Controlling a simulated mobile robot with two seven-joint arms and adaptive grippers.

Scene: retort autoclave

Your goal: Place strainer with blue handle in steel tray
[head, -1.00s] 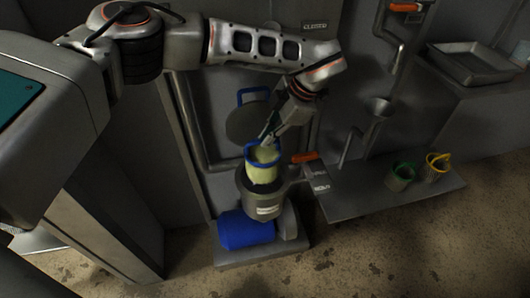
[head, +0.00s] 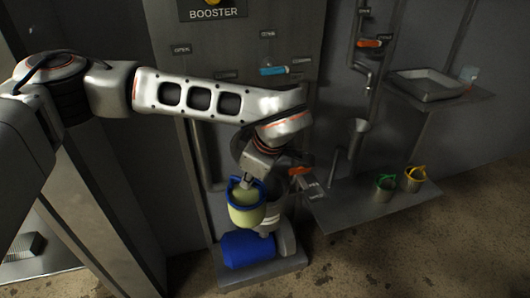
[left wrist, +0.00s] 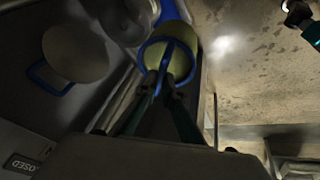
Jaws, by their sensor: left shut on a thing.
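The strainer with the blue handle (head: 246,212) is a pale yellow-green cup with a blue rim. My left gripper (head: 247,182) is shut on its handle from above. The strainer hangs in front of the grey vessel (head: 271,217), apparently clear of it, and hides part of it. In the left wrist view, the strainer (left wrist: 178,62) sits at the tips of my left gripper's dark fingers (left wrist: 163,92). The steel tray (head: 428,84) lies on the upper shelf at the back right, apparently empty.
A green-handled strainer (head: 385,187) and a yellow-handled one (head: 414,178) stand on the low steel shelf (head: 345,212). A clear cup (head: 468,75) stands beside the tray. Pipes with an orange-handled valve (head: 369,43) and a funnel (head: 357,130) lie between. A blue motor (head: 247,250) sits below the strainer.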

